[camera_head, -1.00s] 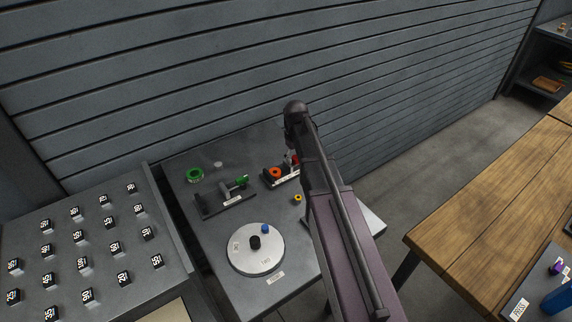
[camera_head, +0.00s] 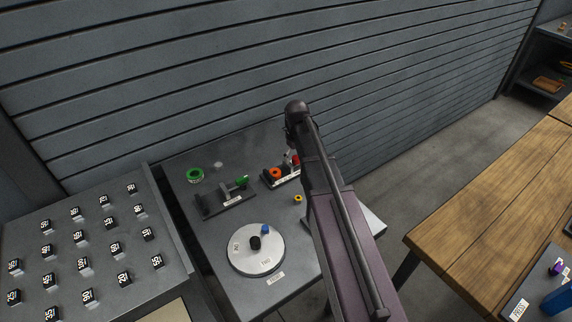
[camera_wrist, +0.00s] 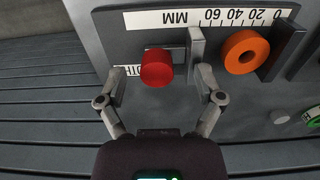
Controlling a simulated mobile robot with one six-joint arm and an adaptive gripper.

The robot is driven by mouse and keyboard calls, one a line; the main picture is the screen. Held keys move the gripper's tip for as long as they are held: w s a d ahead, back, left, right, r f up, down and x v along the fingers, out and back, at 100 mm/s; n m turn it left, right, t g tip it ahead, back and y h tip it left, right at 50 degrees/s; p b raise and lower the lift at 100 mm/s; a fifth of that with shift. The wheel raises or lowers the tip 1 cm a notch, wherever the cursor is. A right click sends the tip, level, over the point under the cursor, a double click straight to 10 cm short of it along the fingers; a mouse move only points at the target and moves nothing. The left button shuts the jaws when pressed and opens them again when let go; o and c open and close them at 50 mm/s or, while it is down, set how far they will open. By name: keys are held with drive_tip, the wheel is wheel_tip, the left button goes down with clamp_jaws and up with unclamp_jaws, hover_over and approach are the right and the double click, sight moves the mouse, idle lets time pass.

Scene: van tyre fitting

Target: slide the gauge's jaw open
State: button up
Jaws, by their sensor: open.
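The gauge (camera_wrist: 160,40) fills the upper part of the wrist view, with a white MM scale along it. Its red knob (camera_wrist: 157,68) is joined to the grey sliding jaw (camera_wrist: 197,48). An orange ring (camera_wrist: 245,52) sits between that jaw and the grey end jaw (camera_wrist: 286,45). My gripper (camera_wrist: 160,80) is open, with one finger on each side of the red knob and visible gaps between. In the head view the gauge (camera_head: 285,181) and orange ring (camera_head: 274,173) are partly visible; my arm hides most of the gripper.
On the same grey table are a fixture with a green part (camera_head: 241,181), a green ring (camera_head: 195,175), a round dial plate (camera_head: 256,262) and a small yellow ring (camera_head: 298,198). A slatted wall (camera_head: 200,70) stands close behind. A tray of numbered blocks (camera_head: 60,270) lies left.

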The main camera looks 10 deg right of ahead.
sight(296, 158)
drive_tip(key=shift+r+p, duration=3.3)
drive_tip(key=shift+r, duration=0.1)
drive_tip(key=s+a+m, duration=0.2)
drive_tip(key=s+m, duration=0.2)
drive_tip(key=s, duration=1.6)
drive_tip(key=shift+a+m, duration=0.2)
drive_tip(key=shift+m, duration=0.1)
idle(2.3)
